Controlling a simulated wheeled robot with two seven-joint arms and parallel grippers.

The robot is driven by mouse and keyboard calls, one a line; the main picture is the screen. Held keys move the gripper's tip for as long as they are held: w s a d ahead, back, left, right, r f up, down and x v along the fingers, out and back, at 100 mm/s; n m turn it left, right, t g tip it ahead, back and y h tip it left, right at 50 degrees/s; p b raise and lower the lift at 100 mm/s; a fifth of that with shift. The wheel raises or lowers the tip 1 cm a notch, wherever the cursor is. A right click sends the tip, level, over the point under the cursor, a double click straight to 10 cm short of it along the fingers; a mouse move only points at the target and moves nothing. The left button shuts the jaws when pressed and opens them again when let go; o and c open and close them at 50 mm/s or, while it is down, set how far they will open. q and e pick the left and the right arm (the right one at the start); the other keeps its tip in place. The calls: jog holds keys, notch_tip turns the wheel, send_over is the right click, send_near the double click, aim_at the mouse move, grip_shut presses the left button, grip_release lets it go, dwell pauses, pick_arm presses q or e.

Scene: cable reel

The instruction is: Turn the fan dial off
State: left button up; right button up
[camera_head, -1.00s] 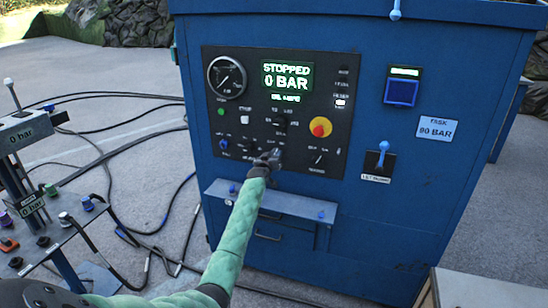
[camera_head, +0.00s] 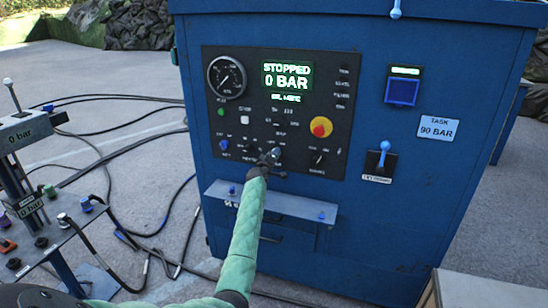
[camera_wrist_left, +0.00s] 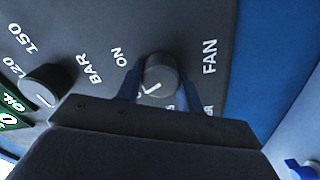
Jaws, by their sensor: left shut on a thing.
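The fan dial (camera_wrist_left: 160,72) is a dark round knob with a white mark, beside the FAN label in the left wrist view. An ON label (camera_wrist_left: 119,57) is printed to its left. My left gripper (camera_wrist_left: 158,88) is shut on the dial, one finger on each side. In the head view my left gripper (camera_head: 268,160) is at the lower middle of the black control panel (camera_head: 340,105), where it covers most of the dial. The display (camera_head: 287,76) reads STOPPED, 0 BAR. My right gripper is not in view.
Another knob (camera_wrist_left: 46,85) with a BAR scale is left of the dial. A red and yellow button (camera_head: 320,127) and a knob (camera_head: 318,157) are to the right on the panel. A shelf (camera_head: 270,203) juts out just below the gripper. A blue lever (camera_head: 384,152) stands further right.

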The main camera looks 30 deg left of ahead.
pick_arm(q)
jog(key=shift+n, duration=0.5)
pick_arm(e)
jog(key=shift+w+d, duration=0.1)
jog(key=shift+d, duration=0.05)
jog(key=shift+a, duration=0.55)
pick_arm(q)
jog(key=o, duration=1)
jog(key=b+v, duration=0.2)
jog(key=v, duration=0.5)
jog(key=shift+s, duration=0.4)
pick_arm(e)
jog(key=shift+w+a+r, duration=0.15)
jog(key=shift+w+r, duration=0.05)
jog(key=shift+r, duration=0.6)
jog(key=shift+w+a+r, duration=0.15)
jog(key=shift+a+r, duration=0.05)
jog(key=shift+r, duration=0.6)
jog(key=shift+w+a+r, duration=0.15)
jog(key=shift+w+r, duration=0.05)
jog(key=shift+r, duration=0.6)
pick_arm(q)
jog(key=shift+f, duration=0.1)
